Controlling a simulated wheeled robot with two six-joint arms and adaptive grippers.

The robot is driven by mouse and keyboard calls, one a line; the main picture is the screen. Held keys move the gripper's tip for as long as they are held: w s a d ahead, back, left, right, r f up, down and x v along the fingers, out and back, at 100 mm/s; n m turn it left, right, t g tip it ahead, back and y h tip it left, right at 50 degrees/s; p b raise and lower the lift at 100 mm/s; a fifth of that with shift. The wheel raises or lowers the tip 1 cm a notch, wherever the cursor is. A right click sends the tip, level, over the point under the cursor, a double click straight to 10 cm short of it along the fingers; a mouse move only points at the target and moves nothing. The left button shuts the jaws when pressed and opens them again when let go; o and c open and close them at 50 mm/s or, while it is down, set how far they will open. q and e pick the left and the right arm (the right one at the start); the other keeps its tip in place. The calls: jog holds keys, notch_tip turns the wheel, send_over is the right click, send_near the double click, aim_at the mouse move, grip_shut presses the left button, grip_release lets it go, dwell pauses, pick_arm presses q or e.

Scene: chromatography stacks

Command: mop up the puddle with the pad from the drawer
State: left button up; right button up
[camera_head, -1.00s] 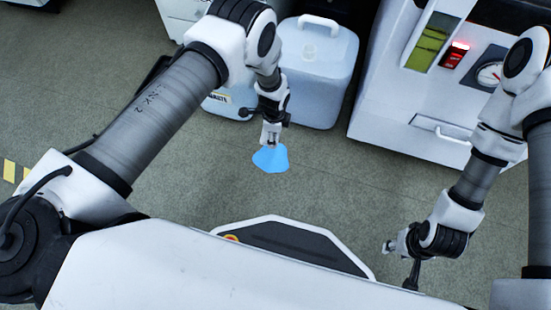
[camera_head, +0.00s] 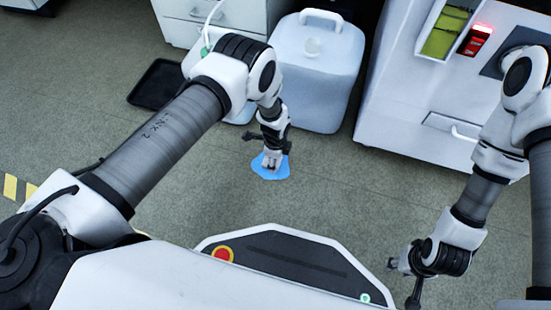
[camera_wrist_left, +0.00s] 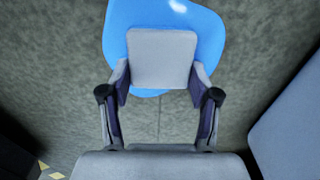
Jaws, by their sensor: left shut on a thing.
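The puddle (camera_head: 283,173) is a glossy bright blue patch on the grey-green floor. It also fills the upper middle of the left wrist view (camera_wrist_left: 207,30). My left gripper (camera_head: 271,163) reaches down over it. The gripper is shut on a pale grey, squarish pad (camera_wrist_left: 162,58), which covers the middle of the puddle in the left wrist view. I cannot tell for sure whether the pad touches the liquid. My right gripper (camera_head: 398,264) hangs low at the right, well away from the puddle; its fingers are too small to judge.
A large translucent jug (camera_head: 318,85) stands just behind the puddle. A white machine (camera_head: 405,105) with a gauge and red light is at the right. A white drawer cabinet (camera_head: 238,14) and a black tray (camera_head: 158,84) are at the back left. Floor right of the puddle is clear.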

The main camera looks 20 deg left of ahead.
pick_arm(q)
jog(key=shift+f, duration=0.25)
jog(key=shift+s, duration=0.1)
jog(key=shift+s+r+p, duration=0.1)
jog(key=shift+s+p, duration=0.45)
jog(key=shift+s, duration=0.35)
jog(key=shift+w, duration=0.1)
